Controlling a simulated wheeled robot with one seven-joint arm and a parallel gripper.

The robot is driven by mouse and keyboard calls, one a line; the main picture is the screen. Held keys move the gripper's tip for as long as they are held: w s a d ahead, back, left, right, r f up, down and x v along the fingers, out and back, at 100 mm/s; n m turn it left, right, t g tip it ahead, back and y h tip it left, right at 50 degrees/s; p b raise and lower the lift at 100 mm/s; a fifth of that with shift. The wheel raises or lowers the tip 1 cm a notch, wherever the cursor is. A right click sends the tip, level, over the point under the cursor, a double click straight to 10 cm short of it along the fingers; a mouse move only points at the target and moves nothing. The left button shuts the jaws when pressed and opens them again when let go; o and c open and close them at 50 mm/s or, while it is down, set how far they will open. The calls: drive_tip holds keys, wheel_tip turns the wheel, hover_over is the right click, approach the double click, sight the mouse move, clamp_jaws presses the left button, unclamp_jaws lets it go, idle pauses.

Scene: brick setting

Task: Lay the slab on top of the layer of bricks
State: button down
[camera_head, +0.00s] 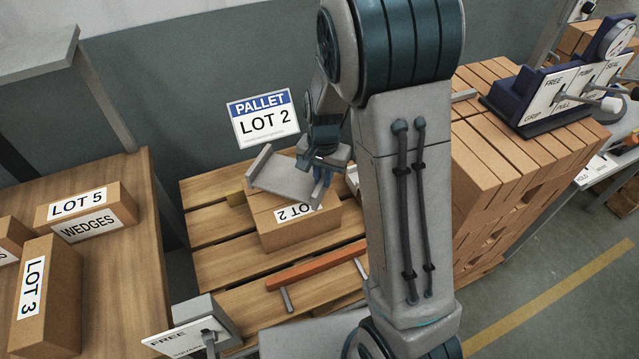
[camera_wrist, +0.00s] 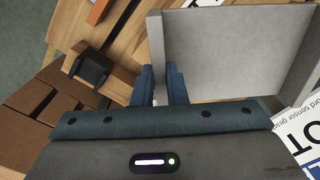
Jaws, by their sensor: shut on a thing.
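A pale grey slab (camera_head: 283,180) with raised ridges at its ends is over the brown LOT 2 box (camera_head: 300,228) on the pallet. My gripper (camera_head: 322,174) is shut on the slab's right ridge. In the wrist view my gripper's blue fingers (camera_wrist: 161,75) close around that ridge, and the slab (camera_wrist: 235,50) reaches out to the right. The slab looks tilted in the head view and hides part of the box top. I cannot tell whether it touches the box. Brown brick-like blocks (camera_head: 487,165) are stacked in layers at the right, partly behind my arm.
The wooden pallet (camera_head: 207,220) has bare slats left of the box. An orange bar (camera_head: 315,264) with grey legs lies in front. Labelled boxes (camera_head: 85,213) stand on the left table. A blue gauge device (camera_head: 545,92) sits on the right stack. A sign (camera_head: 262,118) is behind.

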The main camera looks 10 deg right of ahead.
drive_tip(key=shift+w+a+f, duration=0.25)
drive_tip(key=shift+w, duration=0.3)
drive_tip(key=shift+f+p, duration=0.3)
drive_tip(key=shift+f, duration=1.75)
drive_tip(key=shift+f, duration=0.1)
drive_tip(key=c, duration=1.5)
unclamp_jaws()
drive_tip(key=shift+o, duration=0.2)
